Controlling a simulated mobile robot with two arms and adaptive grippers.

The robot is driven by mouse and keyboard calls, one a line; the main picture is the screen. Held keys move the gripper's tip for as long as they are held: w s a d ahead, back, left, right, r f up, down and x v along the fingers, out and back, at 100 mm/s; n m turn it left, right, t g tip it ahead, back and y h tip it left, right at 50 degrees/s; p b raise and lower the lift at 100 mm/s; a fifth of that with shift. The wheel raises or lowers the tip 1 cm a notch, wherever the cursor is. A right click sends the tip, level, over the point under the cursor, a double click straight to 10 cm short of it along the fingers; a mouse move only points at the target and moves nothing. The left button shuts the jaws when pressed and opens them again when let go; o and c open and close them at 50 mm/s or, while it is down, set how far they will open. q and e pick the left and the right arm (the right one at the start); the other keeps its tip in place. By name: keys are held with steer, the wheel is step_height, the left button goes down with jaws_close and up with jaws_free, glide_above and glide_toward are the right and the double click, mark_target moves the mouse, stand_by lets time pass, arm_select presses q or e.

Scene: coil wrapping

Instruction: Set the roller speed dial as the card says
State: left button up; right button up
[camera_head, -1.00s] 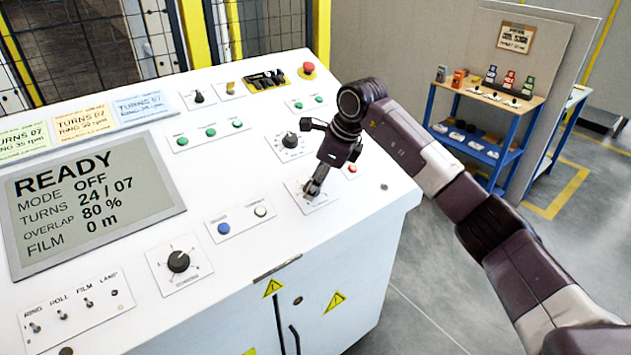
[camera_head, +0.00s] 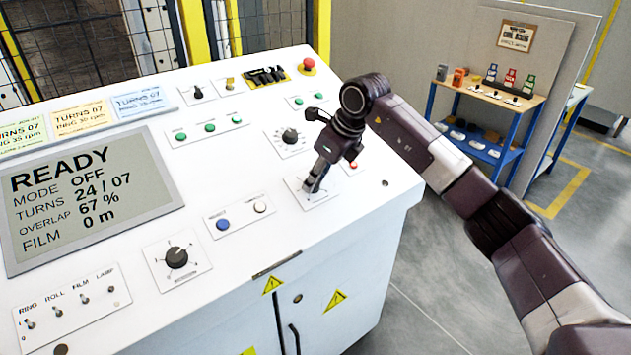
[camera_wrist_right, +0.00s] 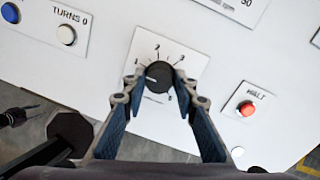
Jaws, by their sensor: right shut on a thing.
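My right gripper (camera_head: 313,184) reaches down onto a white dial plate (camera_head: 325,198) near the console's right edge. In the right wrist view its fingers (camera_wrist_right: 160,92) are shut on a black dial (camera_wrist_right: 159,75). The dial's light mark points left, near the low end of a numbered scale; the plate's name is too blurred to read. Cards (camera_head: 84,113) stand above the display, with TURNS 07 and ring rpm lines; no roller line is legible. The display (camera_head: 90,200) reads READY, MODE OFF, TURNS 24/07, OVERLAP 67 %, FILM 0 m. My left gripper is out of view.
Another black dial (camera_head: 290,136) sits just behind the gripper, and one (camera_head: 177,257) sits front left. A red button (camera_wrist_right: 247,109) is close on the right. Blue (camera_head: 222,224) and white (camera_head: 260,207) buttons lie to the left. A red emergency knob (camera_head: 308,63) is at the back.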

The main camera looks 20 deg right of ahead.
steer(key=m+b, duration=0.2)
steer(key=m, duration=0.2)
steer(key=shift+r+m+t+b, duration=0.1)
steer(key=shift+m+t+b, duration=0.35)
steer(key=shift+m, duration=1.15)
steer(key=o, duration=1.2)
steer(key=shift+c, duration=0.2)
steer(key=v, duration=1.2)
